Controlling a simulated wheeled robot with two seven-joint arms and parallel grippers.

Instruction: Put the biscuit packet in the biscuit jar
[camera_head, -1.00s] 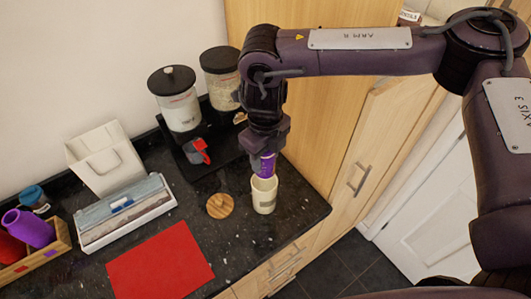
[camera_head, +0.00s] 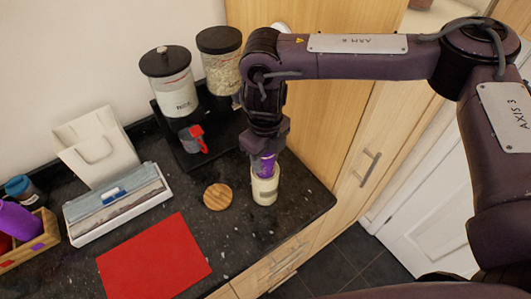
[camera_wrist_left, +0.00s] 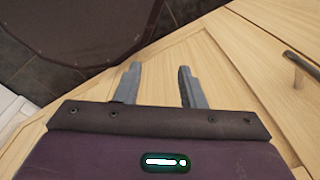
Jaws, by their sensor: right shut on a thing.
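The biscuit packet (camera_head: 266,167) is purple and upright in my right gripper (camera_head: 265,156), which is shut on it from above. Its lower end is inside the mouth of the cream biscuit jar (camera_head: 265,190), so the bottom of the packet is hidden. The jar stands on the dark granite worktop near its right edge. A round wooden lid (camera_head: 217,197) lies flat to the left of the jar. My left gripper (camera_wrist_left: 160,85) shows only in the left wrist view, with its two fingers apart and nothing between them, in front of wooden cabinet fronts.
Two dispensers with black lids (camera_head: 166,75) stand on a black stand behind, with a grey and red cup (camera_head: 193,139) below. A red mat (camera_head: 153,262), a white box with a blue top (camera_head: 117,204), a white holder (camera_head: 97,150) and a wooden crate (camera_head: 40,245) fill the left.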

